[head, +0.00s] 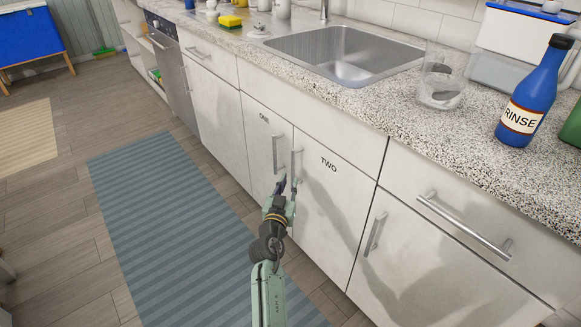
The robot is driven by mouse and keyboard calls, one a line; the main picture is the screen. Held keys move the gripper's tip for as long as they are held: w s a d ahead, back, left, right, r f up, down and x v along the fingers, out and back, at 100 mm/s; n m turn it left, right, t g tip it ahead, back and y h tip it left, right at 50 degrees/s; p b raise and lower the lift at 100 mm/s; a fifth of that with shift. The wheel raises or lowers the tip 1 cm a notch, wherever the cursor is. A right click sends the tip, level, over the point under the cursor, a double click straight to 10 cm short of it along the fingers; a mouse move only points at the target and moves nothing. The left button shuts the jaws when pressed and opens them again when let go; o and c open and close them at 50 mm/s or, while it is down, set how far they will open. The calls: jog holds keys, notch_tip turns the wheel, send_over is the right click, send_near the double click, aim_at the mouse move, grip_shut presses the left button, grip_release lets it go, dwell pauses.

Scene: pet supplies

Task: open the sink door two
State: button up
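The sink door marked TWO (330,205) is a white cabinet panel below the sink and looks shut. Its upright metal handle (297,162) is near its left edge. The door marked ONE (257,150) is beside it on the left, also shut, with its own upright handle (275,153). My green and black gripper (288,185) is at the lower end of door two's handle. Its fingers look apart, with a gap between the tips. I cannot tell whether they touch the handle, and nothing is seen held.
A speckled counter (400,105) with a steel sink (345,55) runs above the doors. Another cabinet door (420,260) is on the right. A blue striped mat (170,220) covers the floor at left.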

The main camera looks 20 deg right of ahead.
aim_at(293, 170)
jog(key=x, duration=0.7)
jog(key=shift+w+d+p, duration=0.1)
jog(key=shift+w+p, duration=0.2)
jog(key=shift+p, duration=0.05)
jog(key=shift+c, duration=0.3)
grip_shut()
